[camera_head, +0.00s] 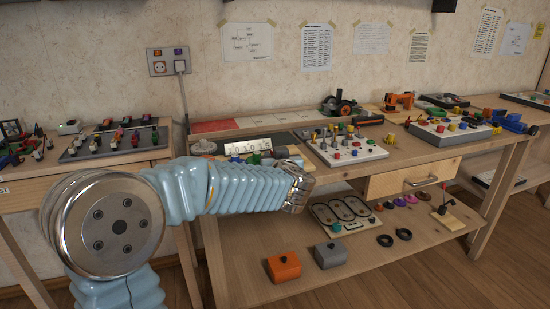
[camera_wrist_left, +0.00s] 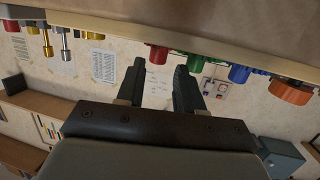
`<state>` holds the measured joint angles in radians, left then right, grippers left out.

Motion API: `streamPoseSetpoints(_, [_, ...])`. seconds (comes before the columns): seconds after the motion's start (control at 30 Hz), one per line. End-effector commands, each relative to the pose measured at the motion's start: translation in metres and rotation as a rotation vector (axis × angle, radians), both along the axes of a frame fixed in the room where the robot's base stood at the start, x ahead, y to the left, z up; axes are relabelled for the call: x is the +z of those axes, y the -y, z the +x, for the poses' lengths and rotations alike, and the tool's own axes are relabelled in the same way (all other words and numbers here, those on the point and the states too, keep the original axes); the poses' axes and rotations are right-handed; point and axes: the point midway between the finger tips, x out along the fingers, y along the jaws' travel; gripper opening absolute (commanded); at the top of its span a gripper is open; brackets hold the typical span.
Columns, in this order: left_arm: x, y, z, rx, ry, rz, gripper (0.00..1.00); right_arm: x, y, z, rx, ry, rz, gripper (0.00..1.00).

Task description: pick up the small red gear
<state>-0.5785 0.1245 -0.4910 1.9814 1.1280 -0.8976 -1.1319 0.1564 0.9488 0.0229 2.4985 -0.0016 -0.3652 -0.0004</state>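In the left wrist view, which looks upside down, a red gear-like piece (camera_wrist_left: 158,53) shows at the board's edge, just beyond my left gripper (camera_wrist_left: 160,68). A larger orange-red piece (camera_wrist_left: 290,92) is at the right, and another red piece (camera_wrist_left: 12,26) is at the far left. I cannot tell which is the small red gear. My left gripper's two fingers are apart with nothing between them. In the head view, my left arm reaches across the workbench and its fingers are hidden. A small red piece (camera_head: 355,152) sits on the pegged board (camera_head: 345,162). My right gripper is not in view.
Green (camera_wrist_left: 190,62) and blue (camera_wrist_left: 239,73) pieces stand close beside the red one. Metal posts (camera_wrist_left: 65,55) are at the left. In the head view, a second board (camera_head: 440,138) and power tools are at the right. The lower shelf holds an orange box (camera_head: 284,267) and a grey box (camera_head: 331,255).

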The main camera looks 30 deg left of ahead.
Motion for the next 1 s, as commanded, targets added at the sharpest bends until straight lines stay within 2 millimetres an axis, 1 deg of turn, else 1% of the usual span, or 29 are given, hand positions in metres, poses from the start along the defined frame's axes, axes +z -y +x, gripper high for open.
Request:
streamPoseSetpoints(0.17, [-0.003, -0.008, 0.012, 0.0, 0.0, 0.0, 0.36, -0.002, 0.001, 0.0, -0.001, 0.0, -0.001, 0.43])
streamPoseSetpoints(0.3, [-0.005, -0.022, 0.031, 0.001, -0.001, 0.002, 0.36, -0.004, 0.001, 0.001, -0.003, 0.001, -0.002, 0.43])
streamPoseSetpoints(0.4, [-0.007, -0.03, 0.042, 0.002, 0.0, 0.002, 0.36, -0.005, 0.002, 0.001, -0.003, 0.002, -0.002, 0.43])
streamPoseSetpoints(0.5, [-0.008, -0.034, 0.047, -0.001, -0.001, 0.001, 0.36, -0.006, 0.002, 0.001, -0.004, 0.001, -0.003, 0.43])
streamPoseSetpoints(0.7, [-0.008, -0.034, 0.048, -0.001, 0.0, 0.001, 0.36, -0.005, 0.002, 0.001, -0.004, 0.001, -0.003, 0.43])
streamPoseSetpoints(0.77, [-0.008, -0.034, 0.047, -0.001, 0.0, 0.0, 0.29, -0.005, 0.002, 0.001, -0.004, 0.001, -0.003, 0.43])
streamPoseSetpoints(0.93, [-0.008, -0.034, 0.047, -0.001, 0.0, 0.0, 0.03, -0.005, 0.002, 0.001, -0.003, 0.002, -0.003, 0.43])
streamPoseSetpoints(0.97, [-0.008, -0.034, 0.047, -0.001, 0.0, 0.0, 0.0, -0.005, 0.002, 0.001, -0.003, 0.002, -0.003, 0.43])
streamPoseSetpoints(1.0, [-0.008, -0.034, 0.047, -0.001, 0.0, 0.0, 0.0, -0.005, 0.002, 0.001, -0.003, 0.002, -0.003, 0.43])
